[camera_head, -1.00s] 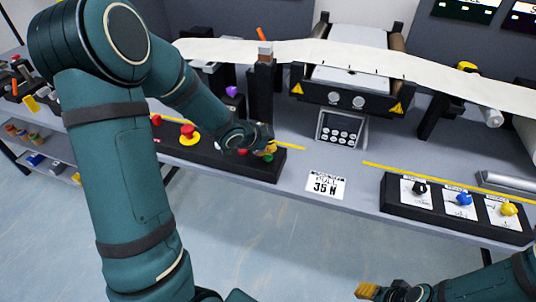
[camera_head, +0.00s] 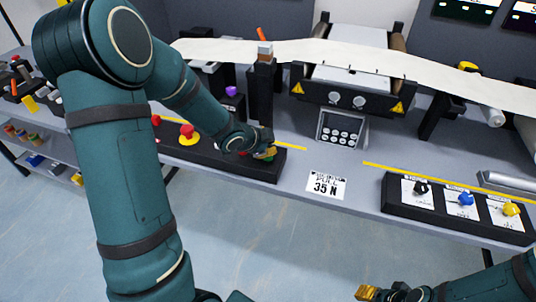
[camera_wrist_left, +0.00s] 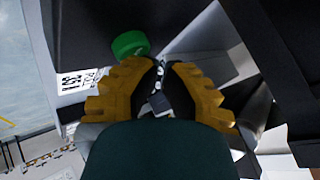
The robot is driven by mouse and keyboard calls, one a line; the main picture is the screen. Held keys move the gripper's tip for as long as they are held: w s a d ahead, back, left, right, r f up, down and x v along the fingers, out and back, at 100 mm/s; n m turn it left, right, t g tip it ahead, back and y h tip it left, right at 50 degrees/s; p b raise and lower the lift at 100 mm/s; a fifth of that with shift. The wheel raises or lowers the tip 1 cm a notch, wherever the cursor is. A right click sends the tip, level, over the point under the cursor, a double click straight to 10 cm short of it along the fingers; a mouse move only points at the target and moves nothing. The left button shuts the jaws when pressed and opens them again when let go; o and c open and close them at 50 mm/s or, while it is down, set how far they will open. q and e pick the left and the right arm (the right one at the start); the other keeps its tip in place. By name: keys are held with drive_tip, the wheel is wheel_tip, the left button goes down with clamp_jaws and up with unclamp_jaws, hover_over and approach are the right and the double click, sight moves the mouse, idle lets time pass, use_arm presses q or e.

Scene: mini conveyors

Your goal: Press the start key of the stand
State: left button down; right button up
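A black control box (camera_head: 215,158) on the bench carries a red mushroom button on a yellow base (camera_head: 188,134) and a green button near its right end. My left gripper (camera_head: 268,153) is over that right end and mostly hides the green button in the head view. In the left wrist view the green button (camera_wrist_left: 130,43) stands just beyond and left of the yellow fingertips (camera_wrist_left: 165,67). The fingers are drawn together with nothing between them. Contact with the button cannot be made out. My right gripper (camera_head: 367,292) is low at the bottom edge, away from the bench.
A keypad panel (camera_head: 341,129) and a "35 N" card (camera_head: 326,186) are right of the box. A second black box (camera_head: 440,210) with black, blue and yellow knobs sits further right. A pale web (camera_head: 225,50) runs above the bench over a roller unit (camera_head: 350,98).

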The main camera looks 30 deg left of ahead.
use_arm(q)
drive_tip(key=shift+f, duration=0.3)
idle(0.5)
drive_tip(key=shift+r+p, duration=0.8)
drive_tip(key=shift+r, duration=0.1)
wheel_tip(320, 180, up, 5)
drive_tip(key=p, duration=0.4)
drive_tip(key=shift+r+p, duration=0.1)
drive_tip(key=shift+p, duration=0.25)
idle(0.4)
